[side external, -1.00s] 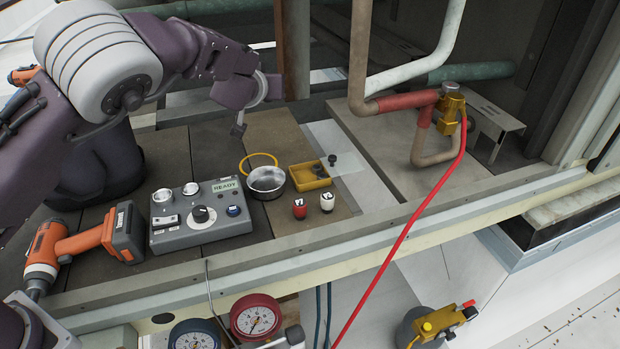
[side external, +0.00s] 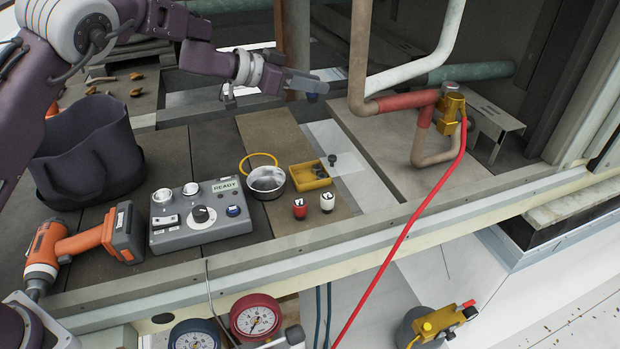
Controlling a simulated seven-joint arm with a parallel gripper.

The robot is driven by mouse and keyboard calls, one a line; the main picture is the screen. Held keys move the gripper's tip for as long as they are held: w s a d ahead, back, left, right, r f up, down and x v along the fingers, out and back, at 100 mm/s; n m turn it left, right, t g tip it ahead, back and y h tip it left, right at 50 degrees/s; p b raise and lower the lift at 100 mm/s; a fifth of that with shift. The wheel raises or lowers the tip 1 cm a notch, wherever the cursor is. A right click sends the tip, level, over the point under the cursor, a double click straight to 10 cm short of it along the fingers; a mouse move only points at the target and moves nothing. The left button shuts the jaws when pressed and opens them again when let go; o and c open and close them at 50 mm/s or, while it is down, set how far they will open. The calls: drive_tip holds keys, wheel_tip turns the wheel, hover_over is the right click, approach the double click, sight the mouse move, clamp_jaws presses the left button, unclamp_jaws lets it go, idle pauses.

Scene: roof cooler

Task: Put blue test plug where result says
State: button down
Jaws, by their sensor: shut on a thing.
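My gripper (side external: 308,86) is at the upper middle, above the far edge of the deck. It is shut on a small dark bluish piece (side external: 313,97) at its tips, which looks like the blue test plug; it is small and partly hidden by the fingers. The grey tester box (side external: 200,236) stands on the deck at lower left. Its green display (side external: 225,185) reads READY. The box has two white round sockets, a black knob (side external: 200,214) and a blue round part (side external: 233,211). A yellow tray (side external: 310,184) and a metal bowl (side external: 265,184) with a yellow ring stand right of it.
A red (side external: 299,209) and a white (side external: 327,201) small marked cylinder stand before the tray. An orange drill (side external: 80,243) and dark bag (side external: 85,155) are at left. Pipes and a yellow valve (side external: 449,113) with a red hose (side external: 420,210) are at right.

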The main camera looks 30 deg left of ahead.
drive_tip(key=s+f+m+g+h, duration=0.1)
drive_tip(key=f, duration=0.5)
drive_tip(key=s+d+f+m+g+h, duration=0.1)
drive_tip(key=f, duration=0.5)
drive_tip(key=s+f+m+g, duration=0.1)
drive_tip(key=s+f, duration=0.1)
drive_tip(key=f, duration=0.4)
drive_tip(key=shift+d+f+m+h, duration=0.2)
drive_tip(key=shift+m+h, duration=0.1)
drive_tip(key=shift+h, duration=0.1)
drive_tip(key=c, duration=1.1)
unclamp_jaws()
drive_tip(key=shift+f, duration=0.1)
drive_tip(key=shift+c, duration=0.2)
drive_tip(key=shift+a+r, duration=0.15)
drive_tip(key=shift+r, duration=0.05)
drive_tip(key=v, duration=1.1)
drive_tip(key=shift+s+a+r, duration=0.15)
drive_tip(key=shift+a+r, duration=0.05)
drive_tip(key=shift+a, duration=0.05)
